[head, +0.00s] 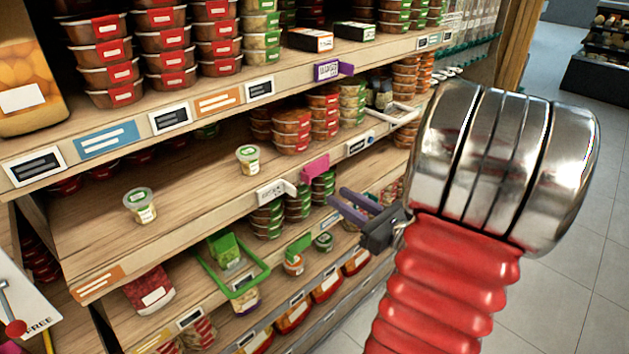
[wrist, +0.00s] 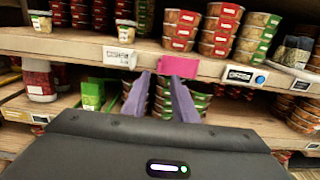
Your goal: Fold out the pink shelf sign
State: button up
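The pink shelf sign (head: 315,168) is a small plate on the front edge of the middle shelf, just right of a white label. In the wrist view the pink sign (wrist: 178,67) is ahead, above and slightly right of the fingertips. My gripper (head: 337,197) has purple fingers and is in front of the shelf, below and right of the sign in the head view. In the wrist view my gripper (wrist: 162,75) is open, with an empty gap between its fingers. The right fingertip overlaps the sign's lower edge in the picture; I cannot tell whether they touch.
A white label (wrist: 119,57) is left of the sign, and a dark label with a blue button (wrist: 243,75) is right. Stacked tubs (head: 293,130) stand behind the edge. A purple sign (head: 346,69) and a green frame (head: 243,284) jut from other shelves. The aisle floor (head: 560,300) is clear.

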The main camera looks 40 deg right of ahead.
aim_at(310, 179)
jog(key=shift+w+a, duration=0.15)
jog(key=shift+w, duration=5)
jog(key=shift+c, duration=0.5)
grip_shut()
